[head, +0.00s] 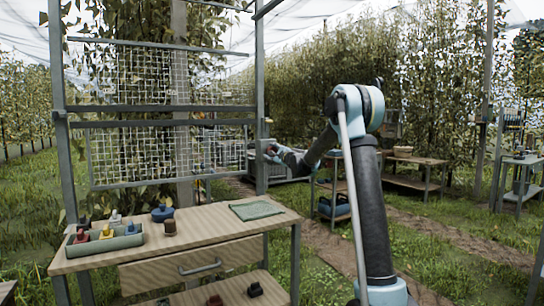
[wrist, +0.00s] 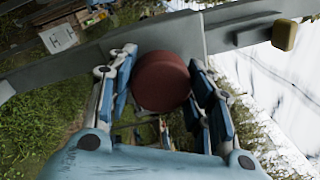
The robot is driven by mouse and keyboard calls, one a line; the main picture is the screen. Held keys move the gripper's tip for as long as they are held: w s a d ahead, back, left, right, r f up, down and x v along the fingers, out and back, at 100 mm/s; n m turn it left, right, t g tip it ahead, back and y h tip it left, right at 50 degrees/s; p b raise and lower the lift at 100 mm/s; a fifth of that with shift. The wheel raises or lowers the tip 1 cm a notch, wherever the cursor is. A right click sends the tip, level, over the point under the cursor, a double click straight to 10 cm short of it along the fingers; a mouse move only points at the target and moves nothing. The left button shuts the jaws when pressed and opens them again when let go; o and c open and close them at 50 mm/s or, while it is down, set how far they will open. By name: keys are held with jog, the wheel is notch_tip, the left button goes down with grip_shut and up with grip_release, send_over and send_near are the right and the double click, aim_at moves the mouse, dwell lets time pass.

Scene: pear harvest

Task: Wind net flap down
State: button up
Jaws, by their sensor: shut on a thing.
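The net flap (head: 165,155) is a mesh panel in a grey frame. It hangs between two posts behind the bench, below a second mesh panel (head: 165,78). My gripper (head: 273,151) is at the right-hand post, level with the flap. In the wrist view, my gripper (wrist: 162,90) has its blue finger pads on both sides of a round dark red knob (wrist: 162,80) and is shut on it. The knob sits in front of a grey bar (wrist: 225,28). What lies behind the knob is hidden.
A wooden bench (head: 205,228) with a drawer stands before the flap, holding a tray (head: 125,242) of small items and a green mat (head: 256,209). A yellowish knob (wrist: 284,35) sits beside the bar. Another table (head: 410,160) stands behind my arm. Grass lies between.

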jog(key=n, duration=0.6)
jog(key=shift+s+a+f+y, duration=0.1)
jog(key=shift+y, duration=0.2)
jog(key=n, duration=0.4)
jog(key=shift+n+g, duration=0.3)
jog(key=shift+n, duration=0.1)
jog(key=n, duration=0.5)
jog(key=shift+n, duration=0.3)
jog(key=n, duration=0.4)
jog(key=shift+n+g, duration=0.3)
jog(key=shift+g, duration=0.1)
jog(key=n, duration=0.5)
jog(key=shift+w, duration=0.2)
jog(key=n, duration=0.4)
jog(key=shift+n, duration=0.4)
jog(key=n, duration=0.5)
jog(key=shift+s+n+h, duration=0.1)
jog(key=shift+n+h, duration=0.5)
jog(key=shift+n, duration=1.5)
